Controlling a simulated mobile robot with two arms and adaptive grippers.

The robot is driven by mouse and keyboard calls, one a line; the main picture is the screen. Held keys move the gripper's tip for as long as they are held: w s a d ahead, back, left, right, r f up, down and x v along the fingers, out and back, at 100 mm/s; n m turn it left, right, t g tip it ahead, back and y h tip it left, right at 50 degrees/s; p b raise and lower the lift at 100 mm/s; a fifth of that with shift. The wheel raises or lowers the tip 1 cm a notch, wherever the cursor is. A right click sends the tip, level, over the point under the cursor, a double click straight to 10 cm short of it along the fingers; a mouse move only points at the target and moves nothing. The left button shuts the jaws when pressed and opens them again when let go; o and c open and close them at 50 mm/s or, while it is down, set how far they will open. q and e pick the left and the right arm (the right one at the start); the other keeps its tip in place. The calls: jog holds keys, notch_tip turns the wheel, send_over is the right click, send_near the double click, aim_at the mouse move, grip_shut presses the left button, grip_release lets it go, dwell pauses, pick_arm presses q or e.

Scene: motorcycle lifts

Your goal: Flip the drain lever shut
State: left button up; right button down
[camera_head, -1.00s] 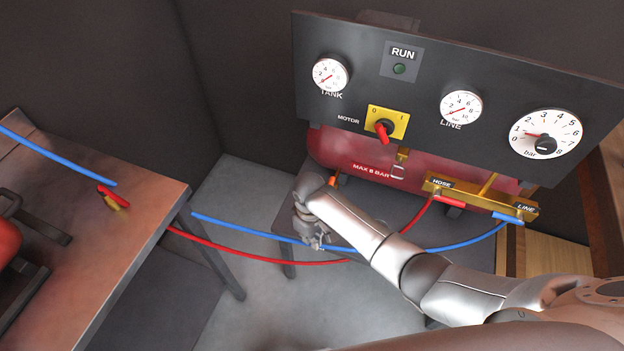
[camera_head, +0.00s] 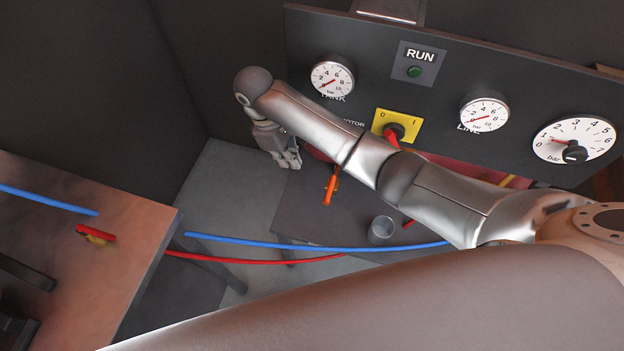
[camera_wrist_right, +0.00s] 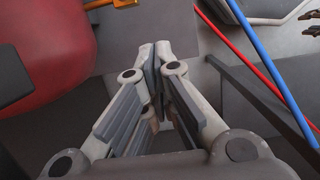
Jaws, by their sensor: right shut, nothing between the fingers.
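The drain lever (camera_head: 329,191) is a small orange handle at the end of the red tank, sticking out toward the front. My right gripper (camera_head: 288,160) is just left of and behind the lever in the head view, apart from it, pointing down with its fingers closed and empty. In the wrist view the closed right fingertips (camera_wrist_right: 156,48) show in the middle, over grey surfaces. An orange piece (camera_wrist_right: 118,4), likely part of the drain, shows at the top left beside the red tank (camera_wrist_right: 45,45). My left gripper is out of view.
My right arm hides much of the tank. A grey cup (camera_head: 381,229) stands on the dark stand (camera_head: 310,215). A blue hose (camera_head: 300,246) and a red hose (camera_head: 215,260) cross in front. The gauge panel (camera_head: 450,75) is above, with a red motor switch (camera_head: 393,134).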

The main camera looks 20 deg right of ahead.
aim_at(330, 190)
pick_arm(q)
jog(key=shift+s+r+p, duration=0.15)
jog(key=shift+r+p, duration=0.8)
pick_arm(e)
jog(key=s+d+f, duration=0.3)
jog(key=d+f, duration=0.2)
jog(key=f, duration=0.5)
jog(key=shift+s+f, duration=0.15)
jog(key=shift+f, duration=0.2)
jog(key=shift+d, duration=0.1)
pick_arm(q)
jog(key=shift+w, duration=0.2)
